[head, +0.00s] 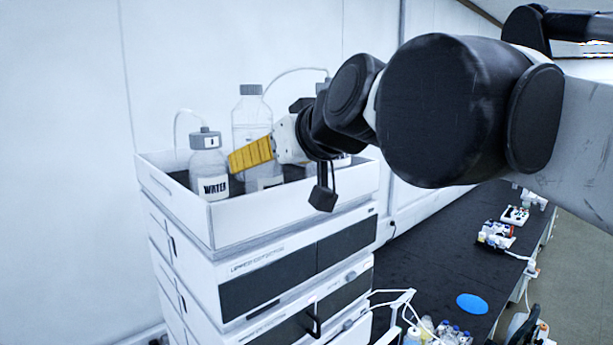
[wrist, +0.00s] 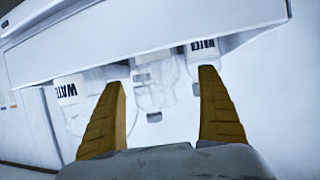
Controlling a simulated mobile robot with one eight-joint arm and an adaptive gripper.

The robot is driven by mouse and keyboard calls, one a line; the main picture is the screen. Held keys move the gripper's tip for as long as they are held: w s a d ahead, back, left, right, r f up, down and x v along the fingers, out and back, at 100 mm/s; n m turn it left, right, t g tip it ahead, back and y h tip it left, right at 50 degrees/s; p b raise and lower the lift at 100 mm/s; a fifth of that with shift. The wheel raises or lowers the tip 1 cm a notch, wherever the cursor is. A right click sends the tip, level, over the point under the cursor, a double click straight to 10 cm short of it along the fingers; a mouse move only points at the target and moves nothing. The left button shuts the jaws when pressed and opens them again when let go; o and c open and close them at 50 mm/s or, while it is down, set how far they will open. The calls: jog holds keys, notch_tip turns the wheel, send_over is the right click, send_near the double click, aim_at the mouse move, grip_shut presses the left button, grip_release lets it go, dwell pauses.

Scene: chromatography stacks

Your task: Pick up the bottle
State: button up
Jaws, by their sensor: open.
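Several bottles stand in the open tray (head: 225,230) on top of the instrument stack. A clear bottle labelled WATER (head: 208,168) with a grey cap is at the front left. A taller clear bottle (head: 252,115) with a grey cap is behind it. A third bottle is mostly hidden by my arm. My gripper (head: 233,162) has yellow fingers, seen side-on just right of the WATER bottle. In the wrist view my gripper (wrist: 162,78) is open, with a clear bottle (wrist: 153,85) beyond the gap and WATER-labelled bottles (wrist: 68,94) (wrist: 201,48) to either side. Contact cannot be told.
The tray's low white walls surround the bottles. Thin tubes (head: 295,71) rise from bottle caps near the white wall. A black bench (head: 430,240) to the right carries small equipment and a blue disc (head: 472,303). Small bottles (head: 440,333) stand at the bottom.

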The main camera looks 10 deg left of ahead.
jog(key=p+x, duration=0.1)
jog(key=x, duration=0.4)
jog(key=shift+d+f, duration=0.1)
jog(key=shift+f, duration=0.05)
jog(key=shift+s+d, duration=0.1)
jog(key=shift+s, duration=0.1)
jog(key=shift+c, duration=0.3)
jog(key=c, duration=1.4)
